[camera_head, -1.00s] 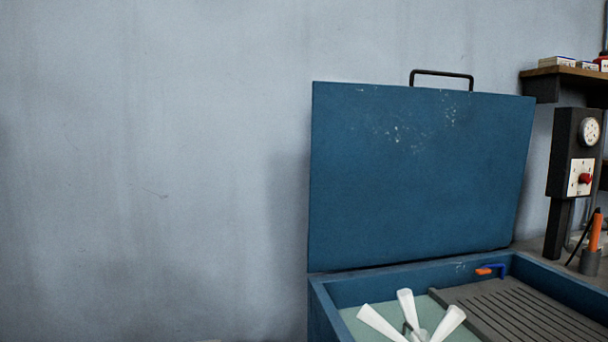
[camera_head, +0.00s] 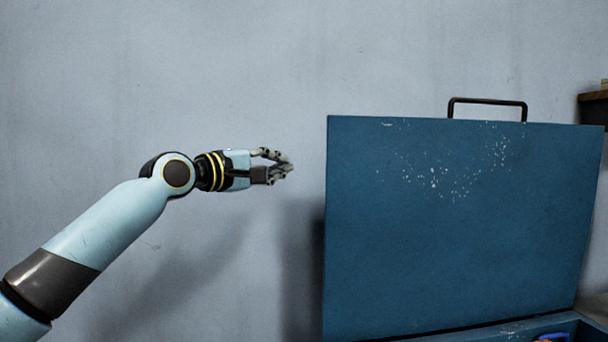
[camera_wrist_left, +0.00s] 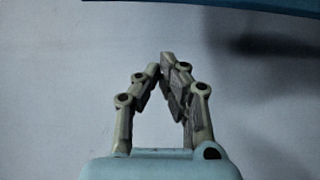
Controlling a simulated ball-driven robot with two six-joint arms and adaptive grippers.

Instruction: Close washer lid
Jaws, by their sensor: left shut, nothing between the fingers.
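The blue washer lid (camera_head: 460,235) stands open and upright at the right of the head view, with a dark bar handle (camera_head: 487,101) on its top edge. Only a strip of the blue washer box (camera_head: 520,332) shows below it. My left gripper (camera_head: 288,167) is shut and empty, a little left of the lid's left edge and apart from it, below the height of its top edge. In the left wrist view its fingertips (camera_wrist_left: 167,60) meet, and a blue edge of the lid (camera_wrist_left: 240,5) crosses the top. My right gripper is not in view.
A grey-blue wall (camera_head: 200,70) stands behind. A dark shelf (camera_head: 593,108) juts in at the right edge. A small blue and orange item (camera_head: 553,337) shows at the bottom right. The space left of the lid is free apart from my left arm.

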